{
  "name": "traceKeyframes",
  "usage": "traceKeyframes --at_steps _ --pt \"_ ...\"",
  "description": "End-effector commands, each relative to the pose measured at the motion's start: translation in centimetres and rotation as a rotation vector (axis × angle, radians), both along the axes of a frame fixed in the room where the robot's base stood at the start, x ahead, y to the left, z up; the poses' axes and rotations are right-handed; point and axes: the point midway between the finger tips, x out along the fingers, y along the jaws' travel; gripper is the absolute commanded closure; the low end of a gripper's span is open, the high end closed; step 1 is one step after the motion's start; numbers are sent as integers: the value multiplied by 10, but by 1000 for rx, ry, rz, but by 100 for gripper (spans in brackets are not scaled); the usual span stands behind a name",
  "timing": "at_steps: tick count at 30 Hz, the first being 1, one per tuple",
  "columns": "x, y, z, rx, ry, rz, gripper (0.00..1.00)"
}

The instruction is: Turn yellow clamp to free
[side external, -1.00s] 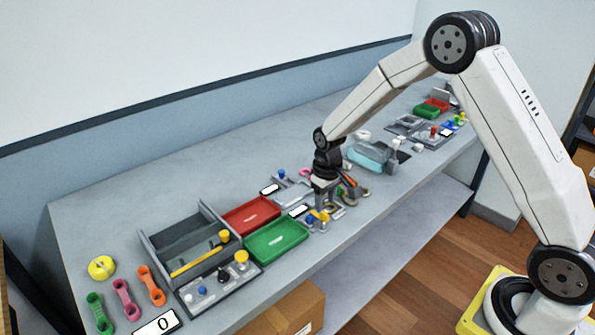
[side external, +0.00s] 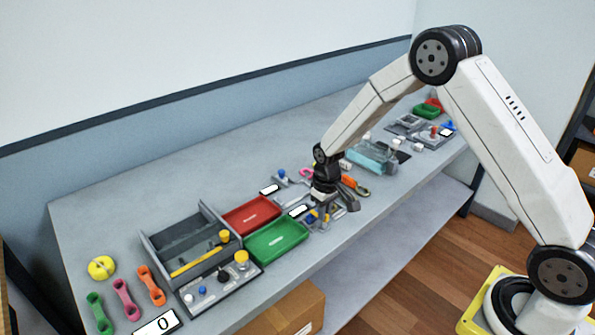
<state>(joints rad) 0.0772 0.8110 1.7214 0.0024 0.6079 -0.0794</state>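A small yellow part (side external: 327,217), which looks like the yellow clamp, sits on a grey fixture (side external: 338,211) at the middle of the bench. A blue part (side external: 312,216) is just left of it. My gripper (side external: 337,203) points down right over this fixture and partly covers it. The fingers are small and dark here, so I cannot tell how far apart they are or whether they touch the yellow part. Which way the clamp is turned is too small to tell.
Green (side external: 277,241) and red (side external: 250,216) trays lie left of my gripper. A grey open box (side external: 187,245) and a knob panel (side external: 222,287) stand further left. A light-blue container (side external: 371,157) is behind to the right. The bench's front edge is close to the fixture.

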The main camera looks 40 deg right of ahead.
Motion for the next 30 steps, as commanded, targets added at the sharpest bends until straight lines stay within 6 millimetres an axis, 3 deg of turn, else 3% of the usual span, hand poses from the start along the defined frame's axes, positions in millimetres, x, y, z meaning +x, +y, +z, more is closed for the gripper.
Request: traceKeyframes --at_steps 14,30 --pt "0 0 0 0 0 -61 100" --pt "0 0 0 0 3 -460 100"
